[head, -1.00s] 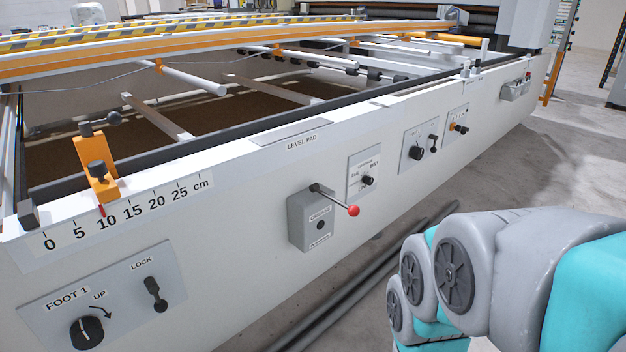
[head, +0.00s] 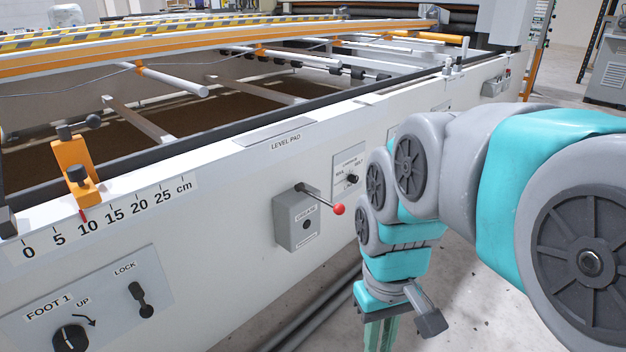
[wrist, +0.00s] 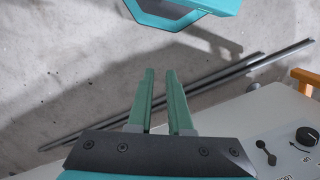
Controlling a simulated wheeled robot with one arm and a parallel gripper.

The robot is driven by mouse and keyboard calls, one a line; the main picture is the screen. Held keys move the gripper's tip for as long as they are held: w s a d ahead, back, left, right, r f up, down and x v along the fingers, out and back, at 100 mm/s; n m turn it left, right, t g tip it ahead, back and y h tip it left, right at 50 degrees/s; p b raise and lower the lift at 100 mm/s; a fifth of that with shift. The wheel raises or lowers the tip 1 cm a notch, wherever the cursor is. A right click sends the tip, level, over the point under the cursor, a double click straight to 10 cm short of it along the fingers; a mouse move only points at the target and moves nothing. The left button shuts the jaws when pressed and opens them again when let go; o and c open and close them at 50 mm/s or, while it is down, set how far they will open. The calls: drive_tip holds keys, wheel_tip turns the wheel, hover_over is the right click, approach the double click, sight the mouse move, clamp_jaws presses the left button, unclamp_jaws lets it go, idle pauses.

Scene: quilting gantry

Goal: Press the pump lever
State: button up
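The pump lever (head: 320,197) is a thin dark rod with a red ball at its end. It sticks out to the right from the top of a grey box (head: 295,222) labelled GREASE on the white side panel. My gripper (head: 380,340) hangs low to the right of the box, pointing down, apart from the lever; its tips run out of the head view. In the wrist view my gripper (wrist: 160,75) has two green fingers with a narrow gap and nothing between them. The lever does not show in the wrist view.
Left of the box is a FOOT 1 plate (head: 100,300) with a knob and lock lever. A small knob plate (head: 348,172) is right of it. An orange clamp (head: 75,172) stands on the scale. Dark pipes (wrist: 210,85) lie on the concrete floor.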

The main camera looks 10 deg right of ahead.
drive_tip(key=w+r+n, duration=0.1)
drive_tip(key=w+r, duration=0.2)
drive_tip(key=w, duration=0.3)
drive_tip(key=w+r+n+t, duration=0.1)
drive_tip(key=w+r, duration=0.2)
drive_tip(key=w, duration=0.3)
drive_tip(key=w+r+n, duration=0.1)
drive_tip(key=w+r, duration=0.2)
drive_tip(key=w, duration=0.3)
drive_tip(key=shift+a+t+b, duration=0.3)
drive_tip(key=shift+a, duration=0.1)
clamp_jaws()
wheel_tip(320, 180, up, 6)
drive_tip(key=n+t, duration=0.2)
drive_tip(key=n, duration=0.1)
hover_over(337, 205)
drive_tip(key=s, duration=0.2)
drive_tip(key=shift+s+y+b, duration=0.15)
drive_tip(key=shift+y+b, duration=0.15)
drive_tip(key=shift+b, duration=0.05)
drive_tip(key=shift+f, duration=0.15)
drive_tip(key=x, duration=1.2)
drive_tip(key=shift+s+d+f, duration=0.15)
drive_tip(key=shift+s+d, duration=0.15)
drive_tip(key=shift+d, duration=0.05)
drive_tip(key=shift+d+f, duration=0.2)
drive_tip(key=shift+f, duration=0.5)
